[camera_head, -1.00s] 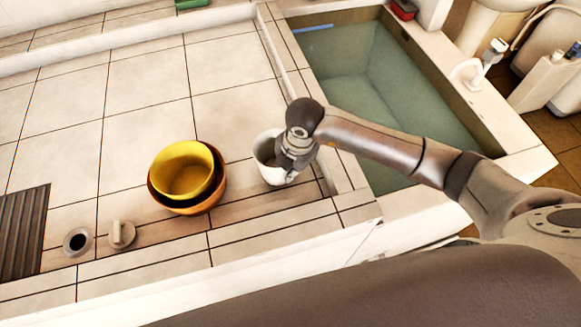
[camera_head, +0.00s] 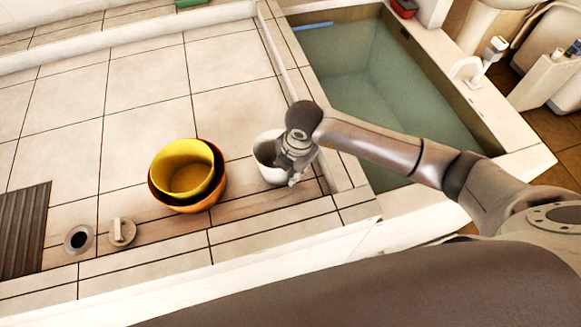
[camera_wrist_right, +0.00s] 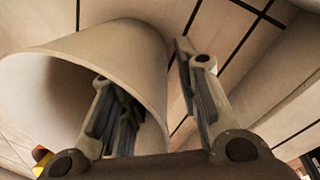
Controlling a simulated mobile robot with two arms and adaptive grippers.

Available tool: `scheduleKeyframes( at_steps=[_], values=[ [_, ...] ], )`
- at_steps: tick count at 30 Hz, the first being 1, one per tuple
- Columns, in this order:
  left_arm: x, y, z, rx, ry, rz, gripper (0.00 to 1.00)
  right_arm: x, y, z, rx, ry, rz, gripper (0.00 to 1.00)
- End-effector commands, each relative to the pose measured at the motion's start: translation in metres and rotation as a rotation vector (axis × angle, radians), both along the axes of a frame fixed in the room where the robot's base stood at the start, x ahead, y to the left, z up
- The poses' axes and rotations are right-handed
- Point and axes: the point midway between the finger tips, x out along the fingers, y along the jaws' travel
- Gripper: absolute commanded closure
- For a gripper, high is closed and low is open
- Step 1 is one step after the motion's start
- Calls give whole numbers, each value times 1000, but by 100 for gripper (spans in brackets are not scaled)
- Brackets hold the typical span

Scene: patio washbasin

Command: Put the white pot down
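The white pot (camera_head: 266,173) stands upright on the tiled counter, close to the low ledge by the water basin. My right gripper (camera_head: 291,172) is at the pot's right rim. In the right wrist view the pot (camera_wrist_right: 105,42) fills the left side with its mouth toward the camera. There, one finger of my right gripper (camera_wrist_right: 145,68) is inside the pot and the other is outside its wall. The fingers are wide apart, with a visible gap between the outer finger and the wall. My left gripper is not in view.
A yellow bowl (camera_head: 184,168) sits in an orange bowl (camera_head: 205,203) to the left of the pot. A drain hole (camera_head: 78,240), a round plug (camera_head: 121,233) and a dark grate (camera_head: 22,230) lie further left. The water basin (camera_head: 385,80) is to the right. Tiles behind the pot are clear.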

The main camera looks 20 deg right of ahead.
Motion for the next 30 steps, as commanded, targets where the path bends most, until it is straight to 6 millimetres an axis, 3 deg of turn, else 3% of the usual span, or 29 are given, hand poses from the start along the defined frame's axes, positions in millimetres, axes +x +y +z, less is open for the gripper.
scheduleKeyframes(
  at_steps=[5,18,24,30],
  values=[
    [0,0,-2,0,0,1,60,-1,-1,21,2,-5,2,70],
    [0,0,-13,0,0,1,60,-12,-9,106,1,-4,1,70],
    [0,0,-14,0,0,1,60,-15,-10,120,1,-1,0,70],
    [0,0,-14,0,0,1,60,-15,-10,121,0,0,0,70]
  ],
)
